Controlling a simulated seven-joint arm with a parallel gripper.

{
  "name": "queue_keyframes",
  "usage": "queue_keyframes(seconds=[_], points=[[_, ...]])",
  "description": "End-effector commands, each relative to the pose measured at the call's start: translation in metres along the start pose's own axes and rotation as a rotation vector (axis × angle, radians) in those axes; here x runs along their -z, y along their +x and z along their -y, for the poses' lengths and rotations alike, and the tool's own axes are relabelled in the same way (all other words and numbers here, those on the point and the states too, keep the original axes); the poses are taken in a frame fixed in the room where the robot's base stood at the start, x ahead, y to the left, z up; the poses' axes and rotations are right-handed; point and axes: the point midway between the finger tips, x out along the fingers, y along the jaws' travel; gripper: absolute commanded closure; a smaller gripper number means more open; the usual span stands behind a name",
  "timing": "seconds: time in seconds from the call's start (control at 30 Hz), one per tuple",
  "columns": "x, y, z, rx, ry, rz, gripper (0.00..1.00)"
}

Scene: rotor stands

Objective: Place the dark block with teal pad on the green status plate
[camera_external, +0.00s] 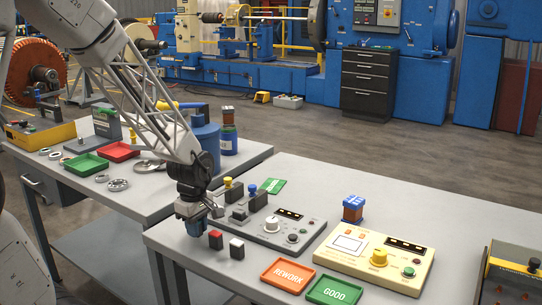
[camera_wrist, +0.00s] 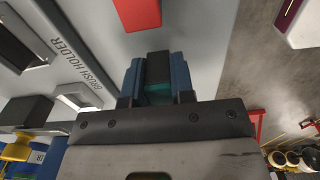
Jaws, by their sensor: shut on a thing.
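My gripper (camera_external: 196,226) is low over the near-left edge of the front table, beside the grey control box. In the wrist view my gripper (camera_wrist: 157,82) has its two blue fingers closed on the dark block with teal pad (camera_wrist: 157,66), with a teal strip showing near its base. In the external view the fingers hide the block, and I cannot tell whether it touches the table. A green plate marked GOOD (camera_external: 334,291) lies at the table's front, right of an orange plate marked REWORK (camera_external: 287,275). Another small green plate (camera_external: 272,186) lies behind the grey box.
A red-topped block (camera_external: 215,239) and a white-topped block (camera_external: 237,248) stand just right of my gripper. The grey control box (camera_external: 274,230) and the cream control box (camera_external: 370,256) stand behind the plates. A blue-topped block (camera_external: 353,208) stands farther back.

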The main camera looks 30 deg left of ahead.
Motion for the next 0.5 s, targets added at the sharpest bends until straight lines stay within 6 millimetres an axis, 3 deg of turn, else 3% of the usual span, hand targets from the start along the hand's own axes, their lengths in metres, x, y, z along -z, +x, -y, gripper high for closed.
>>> queue_keyframes(seconds=[0.17,0.5], points=[[0.000,-0.023,0.000,-0.003,0.000,0.000,1.00],[-0.004,-0.027,0.047,-0.002,0.000,0.000,1.00]])
